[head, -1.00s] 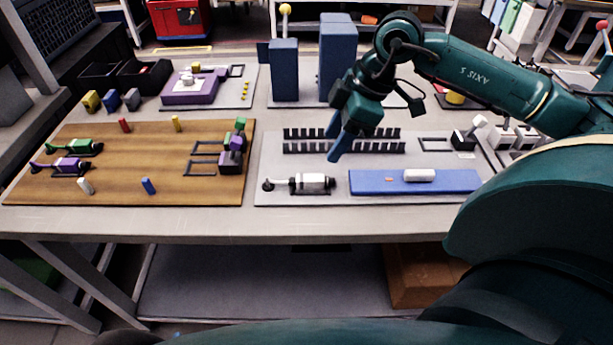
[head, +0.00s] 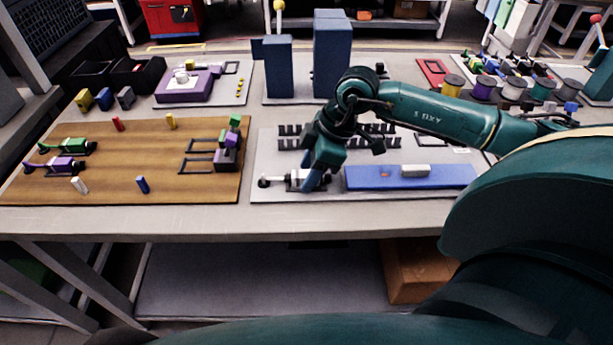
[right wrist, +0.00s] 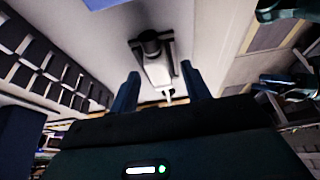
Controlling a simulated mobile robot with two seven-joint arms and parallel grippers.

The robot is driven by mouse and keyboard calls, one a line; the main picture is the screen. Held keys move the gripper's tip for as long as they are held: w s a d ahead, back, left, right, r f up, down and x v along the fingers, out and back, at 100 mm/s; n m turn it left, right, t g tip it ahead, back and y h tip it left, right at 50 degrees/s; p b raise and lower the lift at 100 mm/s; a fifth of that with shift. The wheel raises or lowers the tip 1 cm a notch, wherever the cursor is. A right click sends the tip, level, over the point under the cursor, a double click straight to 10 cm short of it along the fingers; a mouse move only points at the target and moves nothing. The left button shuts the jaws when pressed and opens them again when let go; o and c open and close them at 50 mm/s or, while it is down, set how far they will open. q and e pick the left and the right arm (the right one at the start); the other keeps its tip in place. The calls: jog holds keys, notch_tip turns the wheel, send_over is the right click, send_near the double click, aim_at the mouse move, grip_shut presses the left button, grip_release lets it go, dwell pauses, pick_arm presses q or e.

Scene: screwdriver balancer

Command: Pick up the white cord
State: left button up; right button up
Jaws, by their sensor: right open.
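A white screwdriver-like tool (head: 294,178) with a dark left end lies on the grey board at the front. My right gripper (head: 309,187) is low at its right end, pointing down and hiding part of it. In the right wrist view, the open blue fingers (right wrist: 160,76) stand either side of the tool's near end. The tool's white body (right wrist: 157,69) has a dark far end, and a short thin white piece (right wrist: 168,95) sticks out between the fingers. This piece may be the white cord; I cannot tell for sure. My left gripper is not in view.
Behind the tool stand black slotted racks (head: 372,143). A blue mat (head: 362,180) with a white block (head: 416,171) lies close to the right. A wooden board (head: 120,187) with coloured tools is left. Tall blue blocks (head: 332,60) stand behind.

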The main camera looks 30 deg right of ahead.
jog(key=c, duration=1)
notch_tip(320, 180, up, 12)
jog(key=shift+f+p, duration=0.1)
jog(key=shift+p, duration=1.15)
